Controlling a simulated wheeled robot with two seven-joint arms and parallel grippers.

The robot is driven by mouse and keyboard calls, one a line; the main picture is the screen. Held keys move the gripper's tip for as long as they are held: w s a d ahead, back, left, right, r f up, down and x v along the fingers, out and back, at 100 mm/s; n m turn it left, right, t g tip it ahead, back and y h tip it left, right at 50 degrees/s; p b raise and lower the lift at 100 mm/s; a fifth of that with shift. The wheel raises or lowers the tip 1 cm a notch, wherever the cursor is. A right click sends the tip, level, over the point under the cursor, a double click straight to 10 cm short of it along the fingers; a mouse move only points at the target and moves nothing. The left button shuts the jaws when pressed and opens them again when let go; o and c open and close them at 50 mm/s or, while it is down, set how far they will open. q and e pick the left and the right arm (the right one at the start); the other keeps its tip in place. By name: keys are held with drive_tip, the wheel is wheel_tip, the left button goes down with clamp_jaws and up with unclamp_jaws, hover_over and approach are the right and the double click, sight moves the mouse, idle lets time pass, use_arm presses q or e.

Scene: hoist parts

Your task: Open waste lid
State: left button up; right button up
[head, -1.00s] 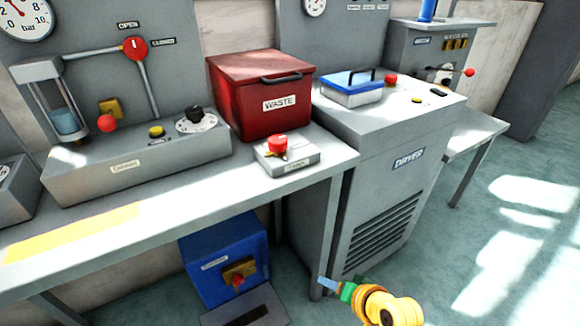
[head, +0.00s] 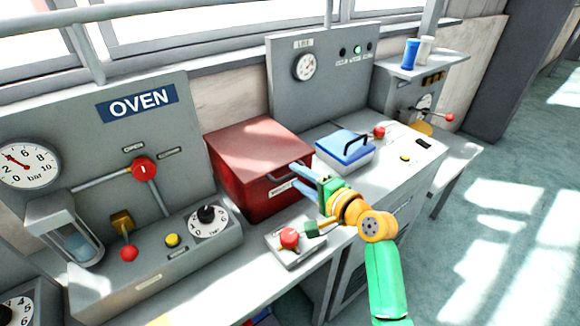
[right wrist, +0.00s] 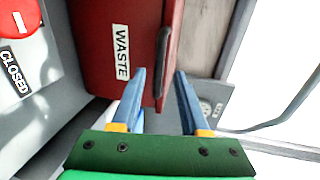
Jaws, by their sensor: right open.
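The red waste bin (head: 245,185) stands on the grey bench in the head view, its lid (head: 255,147) down. Its dark handle (head: 288,168) is at the lid's front edge, and my right gripper partly hides the label below. My right gripper (head: 308,178) is open and empty, with blue fingers just in front of the bin near the handle. In the right wrist view the WASTE label (right wrist: 122,52) and the dark handle (right wrist: 162,60) show ahead of the open fingers (right wrist: 160,78). The handle is not between the fingers. My left gripper is not in view.
A small box with a red knob (head: 289,238) sits on the bench below my right gripper. A blue-lidded box (head: 345,150) stands on the dryer to the right. The oven panel (head: 120,150) with gauge and levers stands at the left.

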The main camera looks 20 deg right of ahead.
sight(291, 175)
drive_tip(key=x, duration=0.3)
drive_tip(key=shift+w+a+f, duration=0.1)
drive_tip(key=shift+a+f, duration=0.05)
drive_tip(key=shift+f, duration=0.05)
drive_tip(key=shift+s+r, duration=0.15)
drive_tip(key=shift+s, duration=0.1)
clamp_jaws()
idle(0.9)
